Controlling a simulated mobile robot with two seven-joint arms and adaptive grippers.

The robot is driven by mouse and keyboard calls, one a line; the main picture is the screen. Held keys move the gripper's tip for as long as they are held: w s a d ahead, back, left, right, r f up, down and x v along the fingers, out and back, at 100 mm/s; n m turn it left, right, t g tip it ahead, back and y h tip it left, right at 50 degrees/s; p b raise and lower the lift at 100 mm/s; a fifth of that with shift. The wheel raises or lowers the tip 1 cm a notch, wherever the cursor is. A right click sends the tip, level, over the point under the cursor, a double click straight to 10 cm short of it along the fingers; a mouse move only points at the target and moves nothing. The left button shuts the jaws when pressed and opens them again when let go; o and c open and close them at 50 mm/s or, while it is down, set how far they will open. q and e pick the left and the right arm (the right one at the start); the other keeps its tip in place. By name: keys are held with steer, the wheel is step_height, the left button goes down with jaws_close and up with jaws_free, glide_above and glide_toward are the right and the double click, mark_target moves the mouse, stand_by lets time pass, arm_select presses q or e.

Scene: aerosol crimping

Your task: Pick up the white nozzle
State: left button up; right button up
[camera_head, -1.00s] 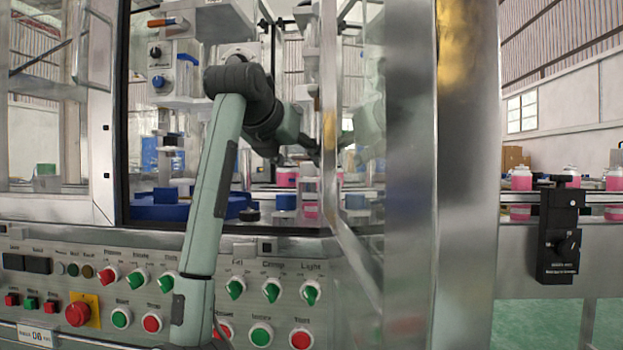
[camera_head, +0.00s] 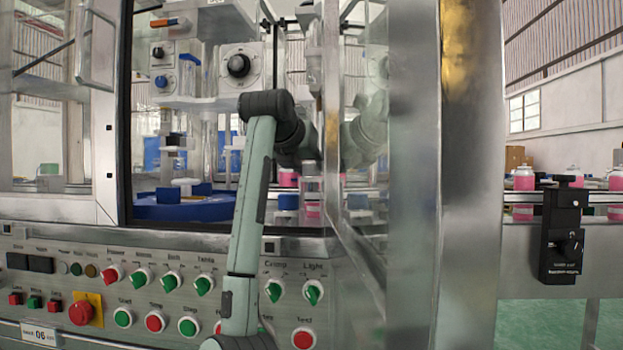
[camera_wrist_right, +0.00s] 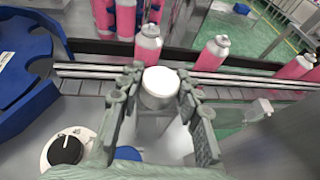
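My right arm reaches through the machine's opening in the head view; its gripper is hidden there. In the right wrist view my right gripper (camera_wrist_right: 161,76) has its two fingers spread apart. A clear cylinder with a round white top (camera_wrist_right: 161,82) shows between the fingertips; I cannot tell whether they touch it, or whether the white top is the nozzle. A small pale piece (camera_wrist_right: 258,108) lies to the right of the fingers, too small to identify. My left gripper is not in view.
Pink cans (camera_wrist_right: 148,45) stand along the metal conveyor rails (camera_wrist_right: 90,70) beyond the gripper. A blue notched wheel (camera_wrist_right: 30,85) is at the left. A black knob (camera_wrist_right: 66,150) is below it. In the head view, a metal post (camera_head: 468,180) stands right of the opening.

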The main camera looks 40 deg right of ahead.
jaws_close()
steer(key=shift+r, duration=0.1)
steer(key=shift+r, duration=0.45)
step_height(320, 180, up, 2)
steer(key=shift+r+p, duration=0.25)
steer(key=shift+p, duration=0.1)
steer(key=shift+s+a, duration=0.25)
steer(key=shift+a, duration=0.35)
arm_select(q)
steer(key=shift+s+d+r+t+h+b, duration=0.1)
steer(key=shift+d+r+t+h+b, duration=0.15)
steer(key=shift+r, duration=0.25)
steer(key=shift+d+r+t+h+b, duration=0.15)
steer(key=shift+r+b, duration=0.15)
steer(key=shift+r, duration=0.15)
arm_select(e)
steer(key=s+a, duration=0.4)
steer(key=a, duration=0.3)
steer(key=s+a, duration=0.4)
steer(key=a, duration=0.3)
steer(key=shift+a, duration=0.3)
steer(key=shift+s, duration=0.1)
